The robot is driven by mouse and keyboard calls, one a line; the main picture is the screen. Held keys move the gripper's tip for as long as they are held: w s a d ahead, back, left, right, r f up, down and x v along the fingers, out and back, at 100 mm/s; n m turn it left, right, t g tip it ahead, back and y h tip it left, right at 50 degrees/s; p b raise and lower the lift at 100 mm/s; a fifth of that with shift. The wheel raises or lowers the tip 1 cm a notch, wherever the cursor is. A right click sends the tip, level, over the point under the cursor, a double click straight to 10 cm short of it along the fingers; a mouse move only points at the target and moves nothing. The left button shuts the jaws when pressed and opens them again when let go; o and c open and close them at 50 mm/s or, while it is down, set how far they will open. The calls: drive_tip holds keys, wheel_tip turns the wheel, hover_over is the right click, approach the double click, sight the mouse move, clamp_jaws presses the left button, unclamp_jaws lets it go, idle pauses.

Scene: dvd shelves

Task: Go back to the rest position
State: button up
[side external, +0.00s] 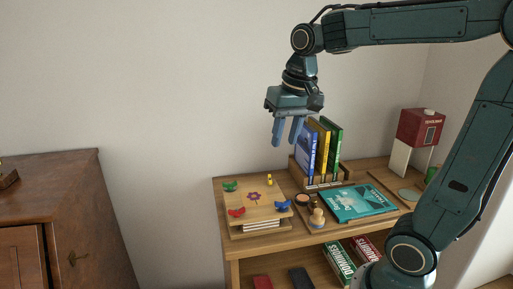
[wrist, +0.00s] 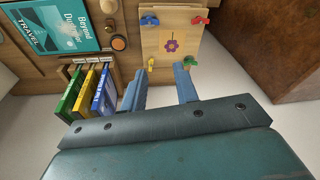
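My gripper (side external: 287,132) hangs in the air above the shelf top, pointing down, with its two blue fingers apart and nothing between them. In the wrist view the gripper's fingers (wrist: 160,86) are also apart and empty. The upright blue, yellow and green cases (side external: 323,150) stand in a wooden holder just right of and below the gripper. They also show at the left in the wrist view (wrist: 88,91).
A wooden flower press (side external: 265,205) with coloured wing nuts lies at the shelf's left. A teal book (side external: 357,203) lies flat, near small round items (side external: 316,218). A red dispenser (side external: 421,127) stands at the back right. A dark cabinet (side external: 70,215) is at far left.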

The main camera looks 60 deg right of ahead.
drive_tip(key=s+a+f+n+t, duration=0.3)
drive_tip(key=s+a+n, duration=0.3)
drive_tip(key=s, duration=0.5)
drive_tip(key=shift+s+f, duration=0.25)
drive_tip(key=shift+f, duration=0.2)
drive_tip(key=shift+a, duration=0.1)
idle(1.4)
drive_tip(key=o, duration=0.5)
drive_tip(key=shift+o, duration=0.8)
drive_tip(key=shift+w+r, duration=0.25)
drive_tip(key=shift+w, duration=0.15)
drive_tip(key=w+d+n+g, duration=0.2)
drive_tip(key=w+d+n, duration=0.1)
drive_tip(key=w+d, duration=0.4)
drive_tip(key=w+d+n+g, duration=0.3)
drive_tip(key=w+d, duration=0.4)
drive_tip(key=w, duration=0.5)
drive_tip(key=shift+d+r+n, duration=0.3)
drive_tip(key=shift+r+n, duration=0.05)
drive_tip(key=shift+n, duration=0.25)
drive_tip(key=shift+f, duration=0.15)
